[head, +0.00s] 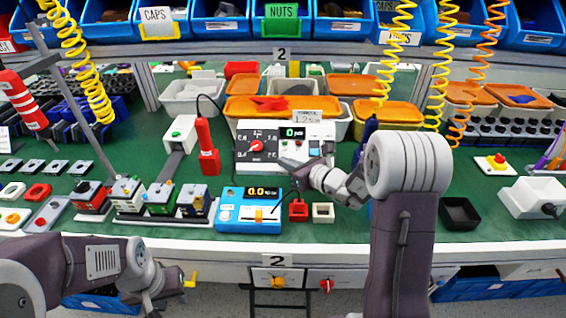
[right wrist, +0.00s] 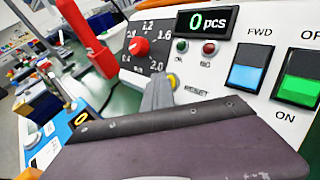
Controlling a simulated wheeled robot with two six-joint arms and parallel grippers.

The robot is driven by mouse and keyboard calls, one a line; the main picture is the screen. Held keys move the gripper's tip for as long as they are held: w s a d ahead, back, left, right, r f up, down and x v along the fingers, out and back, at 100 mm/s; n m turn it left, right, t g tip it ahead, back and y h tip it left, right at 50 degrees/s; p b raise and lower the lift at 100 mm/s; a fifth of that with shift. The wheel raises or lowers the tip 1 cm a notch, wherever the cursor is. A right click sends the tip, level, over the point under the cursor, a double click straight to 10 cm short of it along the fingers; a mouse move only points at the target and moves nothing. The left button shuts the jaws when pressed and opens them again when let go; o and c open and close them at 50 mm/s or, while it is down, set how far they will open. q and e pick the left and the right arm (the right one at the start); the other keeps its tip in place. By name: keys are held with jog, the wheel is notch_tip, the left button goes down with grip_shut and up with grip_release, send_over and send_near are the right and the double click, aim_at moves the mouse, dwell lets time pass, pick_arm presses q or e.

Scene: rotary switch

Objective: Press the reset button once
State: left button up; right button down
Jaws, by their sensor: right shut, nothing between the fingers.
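The reset button (right wrist: 173,80) is a yellow disc above the RESET label in the right wrist view, on the white control panel (right wrist: 205,83). The panel also shows in the head view (head: 316,131), where I cannot make out the button. My right gripper (head: 287,164) is shut and empty in front of the panel. Its grey fingers (right wrist: 157,93) overlap the button's left side in the right wrist view. I cannot tell whether they touch it. My left gripper (head: 153,310) is low at the left, in front of the table edge, and its fingers are not clear.
The panel has a red rotary knob (right wrist: 138,47), a counter reading 0 pcs (right wrist: 205,21), a blue FWD switch (right wrist: 248,68) and a green ON switch (right wrist: 299,80). A blue meter (head: 248,209) and a red handheld tool (head: 207,147) stand to the left.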

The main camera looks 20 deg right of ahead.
jog(key=shift+s+a+r, duration=0.2)
jog(key=shift+s+r, duration=0.35)
jog(key=shift+s, duration=0.05)
jog(key=s+r+p, duration=0.1)
jog(key=s+a+r+p, duration=0.1)
jog(key=s+r, duration=0.1)
jog(key=shift+s+r, duration=0.2)
jog(key=shift+r, duration=0.1)
dwell(0.9)
